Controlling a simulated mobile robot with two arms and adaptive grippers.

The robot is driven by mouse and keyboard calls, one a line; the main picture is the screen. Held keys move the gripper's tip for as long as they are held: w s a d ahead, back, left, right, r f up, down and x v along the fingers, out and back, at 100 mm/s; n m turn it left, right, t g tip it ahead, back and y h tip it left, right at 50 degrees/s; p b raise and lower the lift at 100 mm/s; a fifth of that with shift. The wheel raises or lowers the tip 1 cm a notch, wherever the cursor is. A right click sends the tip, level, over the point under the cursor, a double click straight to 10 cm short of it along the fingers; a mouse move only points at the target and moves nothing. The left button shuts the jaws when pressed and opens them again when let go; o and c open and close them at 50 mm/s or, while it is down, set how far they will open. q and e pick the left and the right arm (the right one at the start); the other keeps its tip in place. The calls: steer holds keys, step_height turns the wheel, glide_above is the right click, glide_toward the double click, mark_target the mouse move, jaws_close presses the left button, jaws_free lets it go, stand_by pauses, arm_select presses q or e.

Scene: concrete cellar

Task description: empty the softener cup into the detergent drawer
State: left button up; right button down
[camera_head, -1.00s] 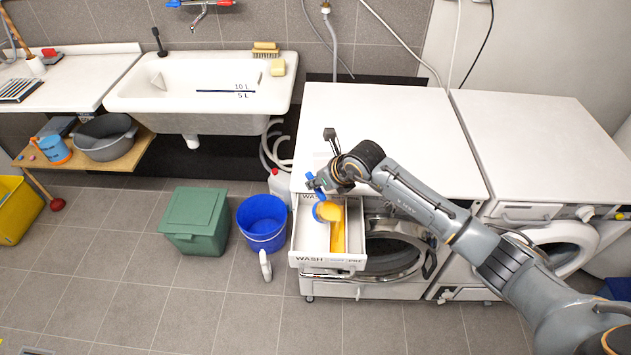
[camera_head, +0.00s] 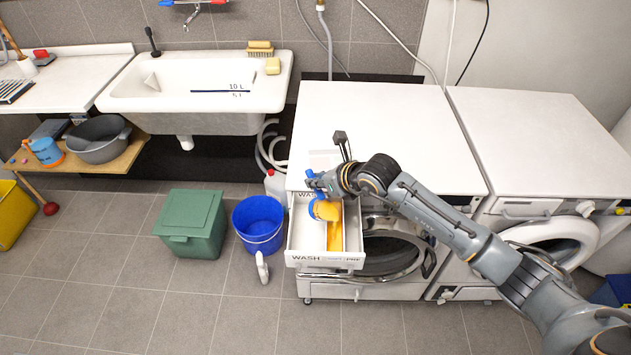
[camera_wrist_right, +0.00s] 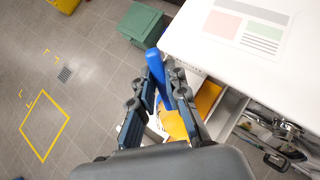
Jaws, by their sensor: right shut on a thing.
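My right gripper (camera_head: 326,183) is shut on the blue softener cup (camera_head: 318,209), held by its blue handle (camera_wrist_right: 154,64). The cup is tilted steeply over the open white detergent drawer (camera_head: 294,238). Orange-yellow softener (camera_head: 334,238) shows at the cup's mouth and below it in the drawer, in the compartment right of the wide WASH one. I cannot tell how much is left in the cup. In the right wrist view, the fingers (camera_wrist_right: 162,78) close on the handle, and orange shows below them. My left gripper is out of view.
A second machine (camera_head: 535,130) stands right. A sink (camera_head: 195,95) is behind.

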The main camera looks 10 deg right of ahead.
stand_by(0.4)
steer(key=shift+s+d+b, duration=0.15)
steer(key=shift+b, duration=0.5)
steer(key=shift+s+d+r+t+y+b, duration=0.15)
steer(key=shift+s+r+t+y+b, duration=0.2)
steer(key=shift+t, duration=0.25)
steer(key=shift+r, duration=0.1)
steer(key=shift+b, duration=0.55)
steer(key=shift+s+d+t+y+b, duration=0.25)
steer(key=shift+s+t+b, duration=0.2)
steer(key=shift+b, duration=0.45)
steer(key=shift+r+b, duration=0.3)
